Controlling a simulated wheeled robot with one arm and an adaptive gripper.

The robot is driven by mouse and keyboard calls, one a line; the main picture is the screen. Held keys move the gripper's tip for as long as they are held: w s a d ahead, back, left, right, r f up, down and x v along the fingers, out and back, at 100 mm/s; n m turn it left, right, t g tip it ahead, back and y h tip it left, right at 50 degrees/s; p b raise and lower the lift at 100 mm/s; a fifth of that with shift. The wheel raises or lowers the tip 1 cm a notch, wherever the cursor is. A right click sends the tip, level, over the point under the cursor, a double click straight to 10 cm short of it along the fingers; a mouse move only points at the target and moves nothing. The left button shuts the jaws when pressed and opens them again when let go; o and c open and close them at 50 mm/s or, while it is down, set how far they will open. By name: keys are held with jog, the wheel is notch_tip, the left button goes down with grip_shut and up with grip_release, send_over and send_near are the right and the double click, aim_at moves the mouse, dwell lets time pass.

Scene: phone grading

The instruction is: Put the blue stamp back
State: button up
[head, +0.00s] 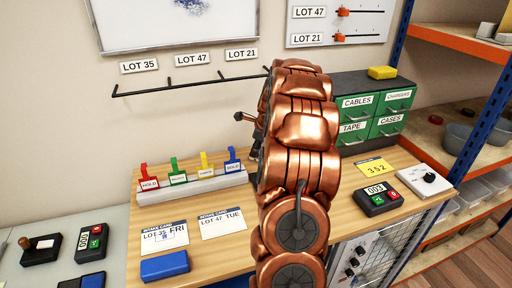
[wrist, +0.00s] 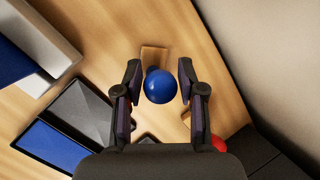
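A round blue knob, seemingly the blue stamp's handle (wrist: 160,90), shows in the wrist view between the two fingers of my gripper (wrist: 160,68). The fingers stand apart, with a visible gap on each side of the knob. A small wooden piece (wrist: 155,56) shows just beyond the knob; I cannot tell if it belongs to the stamp. In the head view my copper arm hides the blue stamp and most of my gripper.
In the wrist view an open blue ink pad (wrist: 52,148) lies at lower left and a red object (wrist: 219,143) at lower right. In the head view a label rack (head: 193,188), intake cards (head: 222,222), a blue block (head: 165,266) and green drawers (head: 372,112) surround my arm.

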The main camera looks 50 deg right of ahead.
jog(key=shift+o, duration=0.9)
jog(key=shift+r, duration=0.25)
jog(key=d+b+v, duration=0.1)
jog(key=b+v, duration=0.2)
jog(key=v, duration=0.9)
jog(key=s+a+f+n+g+y, duration=0.1)
jog(key=s+a+n+g, duration=0.15)
jog(key=a+n, duration=0.85)
jog(key=s+a+f+n+g+y, duration=0.1)
jog(key=s+a+n, duration=0.25)
jog(key=a, duration=1.55)
jog(key=s+a+f+n+g, duration=0.1)
jog(key=s+a+f+n, duration=0.1)
jog(key=s+a+n, duration=0.2)
jog(key=s+a+f+n+h, duration=0.1)
jog(key=s+a+n, duration=0.3)
jog(key=s, duration=0.6)
jog(key=s+a+f+n+g, duration=0.1)
jog(key=s+a+f+n, duration=0.2)
jog(key=s+a+n, duration=0.2)
jog(key=s+n, duration=0.2)
jog(key=n, duration=0.1)
jog(key=shift+f+g, duration=0.2)
jog(key=shift+g, duration=0.15)
